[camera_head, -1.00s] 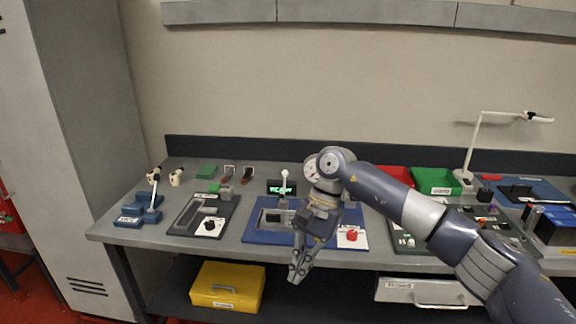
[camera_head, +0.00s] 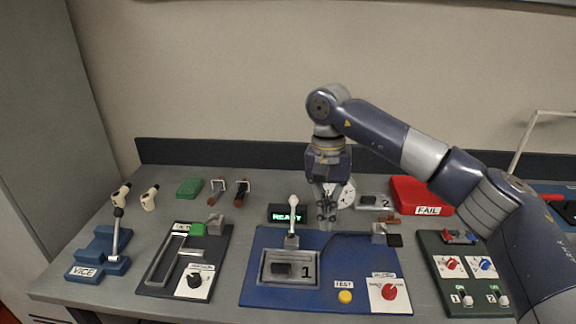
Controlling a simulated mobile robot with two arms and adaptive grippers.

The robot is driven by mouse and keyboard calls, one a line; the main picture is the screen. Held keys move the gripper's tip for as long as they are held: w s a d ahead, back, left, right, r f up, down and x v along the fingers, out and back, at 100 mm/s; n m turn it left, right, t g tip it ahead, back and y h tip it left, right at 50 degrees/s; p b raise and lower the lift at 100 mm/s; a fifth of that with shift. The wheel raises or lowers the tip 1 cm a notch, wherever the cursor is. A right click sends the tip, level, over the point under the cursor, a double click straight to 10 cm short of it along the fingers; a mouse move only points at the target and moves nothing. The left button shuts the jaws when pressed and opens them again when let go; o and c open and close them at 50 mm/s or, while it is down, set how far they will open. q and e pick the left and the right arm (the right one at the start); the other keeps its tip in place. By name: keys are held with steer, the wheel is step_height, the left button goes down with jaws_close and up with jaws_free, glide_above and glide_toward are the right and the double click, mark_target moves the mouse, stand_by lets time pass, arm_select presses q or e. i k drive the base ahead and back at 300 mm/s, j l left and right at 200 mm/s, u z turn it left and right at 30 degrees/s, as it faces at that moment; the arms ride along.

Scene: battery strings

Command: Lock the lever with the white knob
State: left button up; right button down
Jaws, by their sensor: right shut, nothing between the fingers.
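The lever with the white knob (camera_head: 293,202) stands upright at the back of the blue test board (camera_head: 260,292). Its base is just behind a grey fixture marked 1 (camera_head: 304,279). My right gripper (camera_head: 327,218) points straight down just right of the lever, above the back part of the blue board. Its fingers are shut and empty, with a visible gap between them and the lever. My left gripper is not in view.
A green-lit READY display (camera_head: 287,213) stands behind the lever. A red knob (camera_head: 389,292) and yellow TEST button (camera_head: 345,297) are on the board's front. A blue vice (camera_head: 100,252) and dark board (camera_head: 155,283) lie left; a red FAIL bin (camera_head: 415,190) sits back right.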

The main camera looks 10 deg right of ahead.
mark_target(293, 200)
steer(key=i, duration=0.85)
